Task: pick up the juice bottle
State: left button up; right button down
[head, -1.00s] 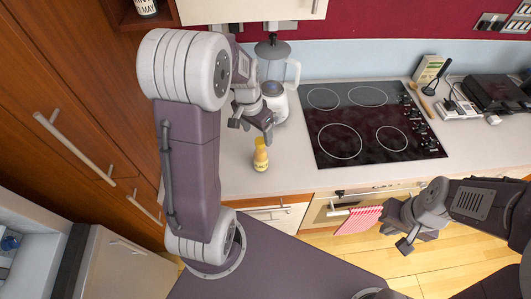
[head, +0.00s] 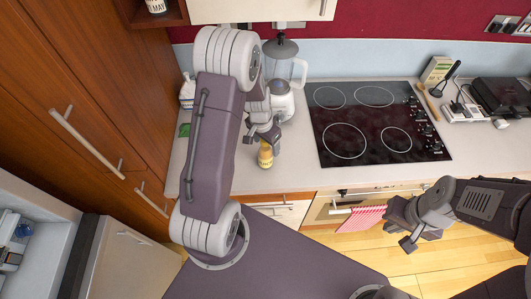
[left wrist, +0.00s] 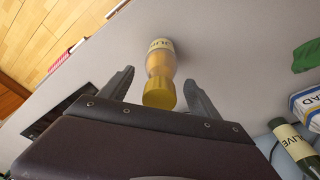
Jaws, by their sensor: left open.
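The juice bottle (head: 265,155) is small and yellow and stands on the counter left of the hob, near the counter's front edge. My left gripper (head: 261,135) is just behind and above it in the head view. In the left wrist view the juice bottle (left wrist: 161,72), with a yellow cap and a pale label, lies between the two spread fingers of my left gripper (left wrist: 153,88). The fingers appear apart from it. My right gripper (head: 405,238) is at the right, in front of the oven and away from the bottle; its jaw opening is unclear.
A blender (head: 281,88) stands behind my left gripper. The black hob (head: 365,140) is to the right. An olive bottle (left wrist: 293,146), a boxed item (left wrist: 307,103) and a green item (left wrist: 308,56) are on the counter near my left gripper. A red striped towel (head: 360,219) hangs at the oven.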

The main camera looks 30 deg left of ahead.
pick_arm(q)
jog(key=shift+s+r, duration=0.1)
grip_shut()
